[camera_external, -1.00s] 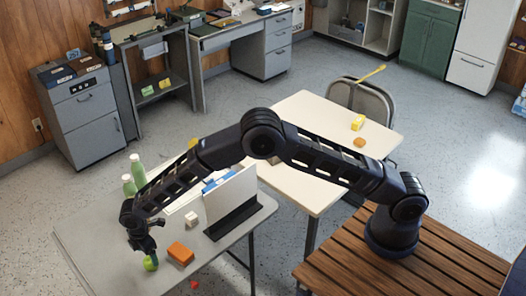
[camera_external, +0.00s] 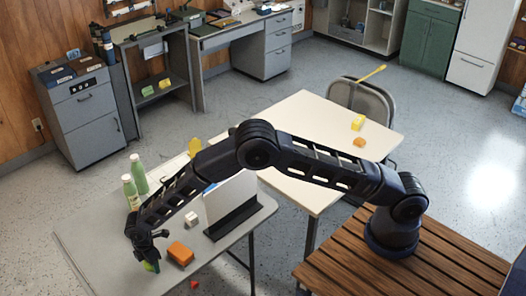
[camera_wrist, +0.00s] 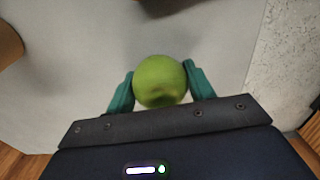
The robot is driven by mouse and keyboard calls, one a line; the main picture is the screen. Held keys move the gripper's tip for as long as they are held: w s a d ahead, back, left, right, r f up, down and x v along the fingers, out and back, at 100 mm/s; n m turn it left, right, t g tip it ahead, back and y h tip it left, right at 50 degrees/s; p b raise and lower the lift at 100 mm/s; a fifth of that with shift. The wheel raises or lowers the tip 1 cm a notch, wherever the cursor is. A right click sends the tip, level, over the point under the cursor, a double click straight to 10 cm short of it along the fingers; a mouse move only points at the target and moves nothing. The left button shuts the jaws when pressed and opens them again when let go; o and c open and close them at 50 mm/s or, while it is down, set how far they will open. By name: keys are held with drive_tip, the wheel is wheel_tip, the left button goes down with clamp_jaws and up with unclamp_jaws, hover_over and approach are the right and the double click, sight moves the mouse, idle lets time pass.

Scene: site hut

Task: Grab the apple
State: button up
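The green apple (camera_wrist: 160,82) sits between the two teal fingers of my gripper (camera_wrist: 160,78) in the wrist view. The fingers stand apart, one on each side, close along the apple's sides. Whether they touch it is hard to tell. In the external view my gripper (camera_external: 148,262) points down at the near part of the grey table (camera_external: 95,245). The apple (camera_external: 152,267) shows there only in part, low between the fingers, the rest hidden by the gripper.
An orange block (camera_external: 180,253) lies just right of my gripper. A white cube (camera_external: 191,218), a white upright panel on a black base (camera_external: 232,222) and two green bottles (camera_external: 134,182) stand farther back. A small red piece (camera_external: 194,284) is near the front edge.

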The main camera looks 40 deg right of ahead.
drive_tip(key=shift+c, duration=1)
drive_tip(key=shift+r, duration=0.1)
